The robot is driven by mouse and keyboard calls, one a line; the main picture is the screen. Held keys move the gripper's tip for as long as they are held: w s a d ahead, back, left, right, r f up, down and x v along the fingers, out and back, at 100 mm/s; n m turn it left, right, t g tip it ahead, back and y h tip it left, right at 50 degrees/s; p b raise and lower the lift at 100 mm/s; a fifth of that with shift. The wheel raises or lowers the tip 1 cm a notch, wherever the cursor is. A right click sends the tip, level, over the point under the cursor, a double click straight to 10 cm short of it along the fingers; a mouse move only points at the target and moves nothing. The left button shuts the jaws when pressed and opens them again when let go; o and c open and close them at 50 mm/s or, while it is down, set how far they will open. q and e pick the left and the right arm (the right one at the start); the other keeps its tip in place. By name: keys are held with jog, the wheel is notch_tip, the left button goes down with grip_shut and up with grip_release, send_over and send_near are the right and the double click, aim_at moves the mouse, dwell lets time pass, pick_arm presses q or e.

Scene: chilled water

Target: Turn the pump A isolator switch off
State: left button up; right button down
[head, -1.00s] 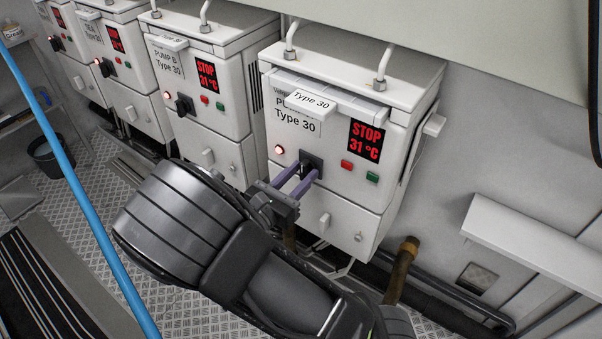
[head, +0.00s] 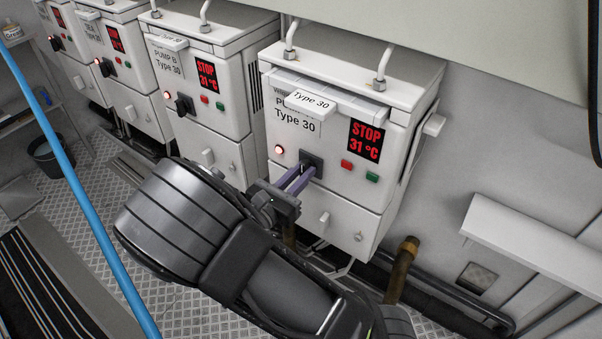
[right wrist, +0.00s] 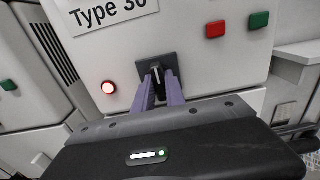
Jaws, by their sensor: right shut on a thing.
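The pump A isolator switch is a dark knob on a black square plate (head: 316,159), low on the front of the nearest white cabinet (head: 340,190). My right gripper (head: 307,168) reaches it from the front with two purple fingers. In the right wrist view the fingers (right wrist: 161,76) are shut on the knob (right wrist: 156,77), one on each side. A pale mark shows on the knob, roughly upright in that view. The cabinet's label reads "Type 30"; its pump name is partly hidden. My left gripper is not in view.
A lit indicator lamp (head: 279,150) is left of the switch; a red button (head: 346,164) and a green button (head: 372,178) are to the right. The display (head: 365,141) reads "STOP 31 °C". Similar cabinets, including pump B (head: 203,90), stand to the left.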

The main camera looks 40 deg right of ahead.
jog(key=shift+r+n+p, duration=0.1)
jog(key=shift+n+p, duration=0.3)
jog(key=shift+p, duration=0.3)
jog(key=shift+n+p, duration=1.1)
jog(key=shift+p, duration=0.35)
